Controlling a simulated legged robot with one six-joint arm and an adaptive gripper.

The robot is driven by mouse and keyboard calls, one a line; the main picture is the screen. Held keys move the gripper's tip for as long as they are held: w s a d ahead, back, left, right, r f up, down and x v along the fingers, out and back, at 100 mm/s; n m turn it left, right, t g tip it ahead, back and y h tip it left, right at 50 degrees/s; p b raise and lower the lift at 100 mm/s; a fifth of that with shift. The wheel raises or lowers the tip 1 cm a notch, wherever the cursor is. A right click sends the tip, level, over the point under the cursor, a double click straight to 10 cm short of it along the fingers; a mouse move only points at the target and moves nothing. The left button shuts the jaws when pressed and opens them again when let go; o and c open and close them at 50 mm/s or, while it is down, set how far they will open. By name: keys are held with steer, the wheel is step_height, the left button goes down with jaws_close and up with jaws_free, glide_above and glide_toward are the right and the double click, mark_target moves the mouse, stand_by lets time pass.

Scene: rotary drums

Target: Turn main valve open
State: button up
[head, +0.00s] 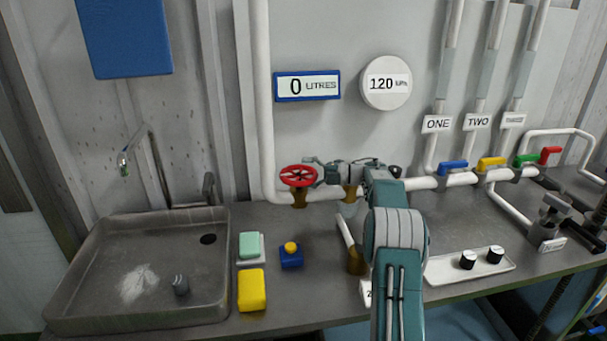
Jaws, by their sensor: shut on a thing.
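A red round handwheel (299,176), which looks like the main valve, sits on a brass-coloured body on the white pipe behind the bench. My arm reaches in from the front, and my gripper (318,173) points left at the wheel's right edge. It is shut on the right side of the wheel's rim. The fingertips are small and dark here, so the exact grip is hard to make out. My wrist hides part of the pipe to the right of the wheel.
A metal sink (60,300) with a tap stands left. A yellow sponge (252,290), green soap (249,245) and a blue block with a yellow button (291,256) lie beside it. Blue (453,167), yellow (492,163), green and red valve handles line the pipes right. A display reads 0 litres.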

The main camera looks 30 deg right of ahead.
steer(key=w+v, duration=0.1)
steer(key=v, duration=1.1)
steer(key=shift+d+f, duration=0.15)
steer(key=shift+d, duration=0.15)
stand_by(0.6)
steer(key=shift+w, duration=0.1)
